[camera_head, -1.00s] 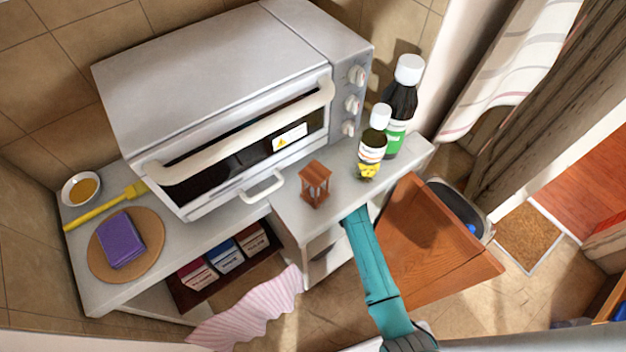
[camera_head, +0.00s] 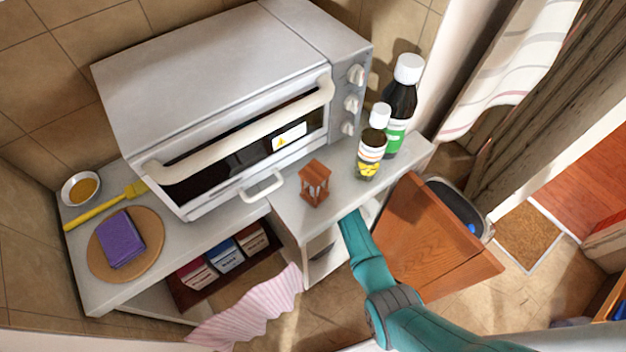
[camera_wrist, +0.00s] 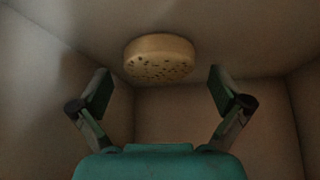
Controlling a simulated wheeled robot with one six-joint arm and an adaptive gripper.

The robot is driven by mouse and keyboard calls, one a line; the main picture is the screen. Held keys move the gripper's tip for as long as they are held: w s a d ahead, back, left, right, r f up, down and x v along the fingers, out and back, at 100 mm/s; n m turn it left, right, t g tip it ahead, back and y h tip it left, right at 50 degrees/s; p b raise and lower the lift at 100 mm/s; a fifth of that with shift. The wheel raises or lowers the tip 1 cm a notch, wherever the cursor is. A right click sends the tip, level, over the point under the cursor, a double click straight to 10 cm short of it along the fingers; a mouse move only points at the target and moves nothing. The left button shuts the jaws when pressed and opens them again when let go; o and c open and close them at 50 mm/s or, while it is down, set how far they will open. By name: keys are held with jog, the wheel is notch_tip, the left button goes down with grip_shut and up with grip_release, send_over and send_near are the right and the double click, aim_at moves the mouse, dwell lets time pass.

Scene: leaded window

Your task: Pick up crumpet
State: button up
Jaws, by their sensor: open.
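The crumpet (camera_wrist: 158,58) is a round, pale yellow-brown disc with small dark holes on one face. It shows in the wrist view at the upper middle, against a plain surface inside a dim, box-like compartment. My gripper (camera_wrist: 160,90) is open and empty. Its two fingers stand apart in the lower half of that view, one to each side of the crumpet's line, with the crumpet beyond their tips and apparently untouched. In the head view my arm reaches into the cupboard (camera_head: 324,262) under the counter, which hides the gripper and the crumpet.
An open wooden door (camera_head: 432,240) stands just right of my arm. On the counter above are a small wooden hourglass-like item (camera_head: 315,184), a brown bottle (camera_head: 371,150), a taller dark bottle (camera_head: 401,105) and a toaster oven (camera_head: 220,85). Compartment walls (camera_wrist: 292,115) enclose my gripper.

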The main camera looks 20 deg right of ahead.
jog(key=shift+w+f, duration=0.1)
jog(key=shift+f, duration=0.1)
jog(key=c, duration=1.2)
jog(key=shift+o, duration=0.2)
jog(key=shift+r, duration=0.1)
